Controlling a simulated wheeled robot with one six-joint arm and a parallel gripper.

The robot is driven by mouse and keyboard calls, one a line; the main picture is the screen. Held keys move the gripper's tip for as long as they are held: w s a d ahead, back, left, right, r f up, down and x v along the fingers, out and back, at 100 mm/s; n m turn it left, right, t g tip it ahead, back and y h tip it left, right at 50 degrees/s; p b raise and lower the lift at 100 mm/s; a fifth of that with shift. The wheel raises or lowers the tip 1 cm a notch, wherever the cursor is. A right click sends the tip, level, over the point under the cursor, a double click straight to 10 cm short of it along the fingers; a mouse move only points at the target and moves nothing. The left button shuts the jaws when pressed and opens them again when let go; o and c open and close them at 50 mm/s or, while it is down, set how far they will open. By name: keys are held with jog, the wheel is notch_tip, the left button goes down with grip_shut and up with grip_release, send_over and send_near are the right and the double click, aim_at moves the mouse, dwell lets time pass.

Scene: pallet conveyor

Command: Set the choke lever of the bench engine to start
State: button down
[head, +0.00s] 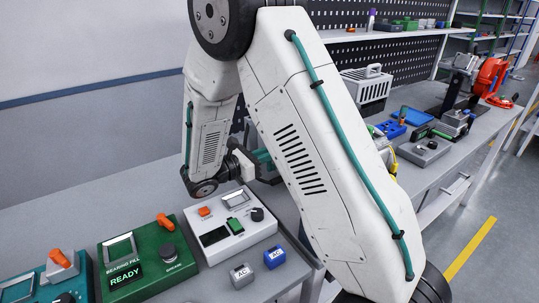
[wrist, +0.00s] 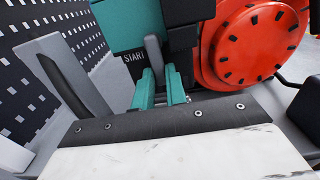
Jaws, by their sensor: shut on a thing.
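The bench engine shows close up in the wrist view, with a large round red cover (wrist: 255,45) to the right and a teal housing (wrist: 125,25) at the top. The word START (wrist: 134,57) is printed on a dark plate below the teal housing. The grey choke lever (wrist: 153,50) stands upright just right of that word. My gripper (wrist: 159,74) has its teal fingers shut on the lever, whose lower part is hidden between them. In the head view my arm covers most of the gripper and I cannot make out the lever.
A grey upright bracket (wrist: 62,80) stands left of my gripper in the wrist view. In the head view a white device (head: 250,238) and a green device reading READY (head: 175,262) sit on the bench. A perforated panel (head: 330,60) runs behind.

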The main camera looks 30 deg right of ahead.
jog(key=m, duration=0.2)
jog(key=w+m, duration=0.1)
jog(key=m, duration=0.3)
jog(key=shift+w+r, duration=0.25)
jog(key=shift+w, duration=0.15)
dwell(0.3)
jog(key=c, duration=1.4)
grip_release()
jog(key=shift+c, duration=0.2)
jog(key=shift+a, duration=0.1)
jog(key=a, duration=0.7)
jog(key=shift+a, duration=0.35)
